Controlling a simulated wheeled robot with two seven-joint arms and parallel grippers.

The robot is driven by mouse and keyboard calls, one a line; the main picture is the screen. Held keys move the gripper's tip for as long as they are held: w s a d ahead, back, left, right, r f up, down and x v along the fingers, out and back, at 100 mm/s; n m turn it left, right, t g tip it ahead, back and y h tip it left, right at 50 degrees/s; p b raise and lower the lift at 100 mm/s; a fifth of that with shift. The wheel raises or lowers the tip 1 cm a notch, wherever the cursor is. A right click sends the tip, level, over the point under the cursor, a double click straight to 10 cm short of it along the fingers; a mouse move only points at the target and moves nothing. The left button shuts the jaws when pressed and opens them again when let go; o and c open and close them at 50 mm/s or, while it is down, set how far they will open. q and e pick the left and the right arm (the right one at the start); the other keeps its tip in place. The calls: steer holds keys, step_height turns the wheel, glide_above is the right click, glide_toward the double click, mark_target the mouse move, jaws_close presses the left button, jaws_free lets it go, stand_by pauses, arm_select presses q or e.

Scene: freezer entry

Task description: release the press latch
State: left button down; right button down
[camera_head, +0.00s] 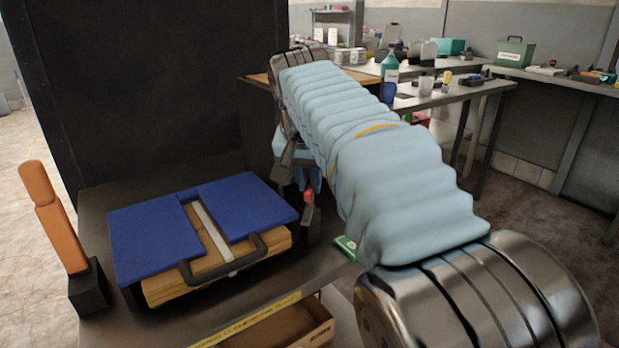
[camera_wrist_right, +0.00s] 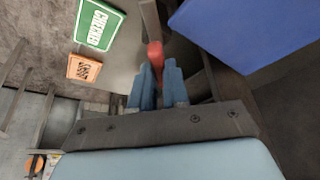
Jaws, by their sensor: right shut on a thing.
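A red-tipped latch handle (camera_head: 309,196) stands at the right side of a press-like block with blue top plates (camera_head: 245,205), tan wooden layers and a dark carrying handle. My right gripper (camera_head: 303,183) comes down on the red tip from above, partly hidden by my sleeved arm. In the right wrist view, the red latch handle (camera_wrist_right: 155,55) sits between the two blue fingers of the right gripper (camera_wrist_right: 158,82), which are shut on it. The latch's lower part is hard to make out. My left gripper is not in view.
An orange upright handle (camera_head: 54,215) on a black base stands left of the block. A dark panel (camera_head: 170,90) rises behind; an open box (camera_head: 285,325) sits below the front edge.

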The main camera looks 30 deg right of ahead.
steer(key=shift+f+n+y+b, duration=0.25)
steer(key=shift+n+y+b, duration=0.15)
steer(key=shift+n+b, duration=0.8)
steer(key=n+b, duration=0.2)
steer(key=shift+d+t+y+b, duration=0.15)
steer(key=shift+t+y+b, duration=0.15)
steer(key=shift+t+y, duration=0.1)
steer(key=shift+d+r+n+y+b, duration=0.1)
steer(key=shift+n+y+b, duration=0.4)
steer(key=shift+n+b, duration=0.55)
steer(key=shift+r+n+y, duration=0.1)
steer(key=shift+n+y, duration=0.2)
steer(key=shift+n, duration=0.75)
steer(key=shift+b, duration=0.3)
steer(key=shift+r, duration=0.1)
steer(key=c, duration=1.1)
jaws_free()
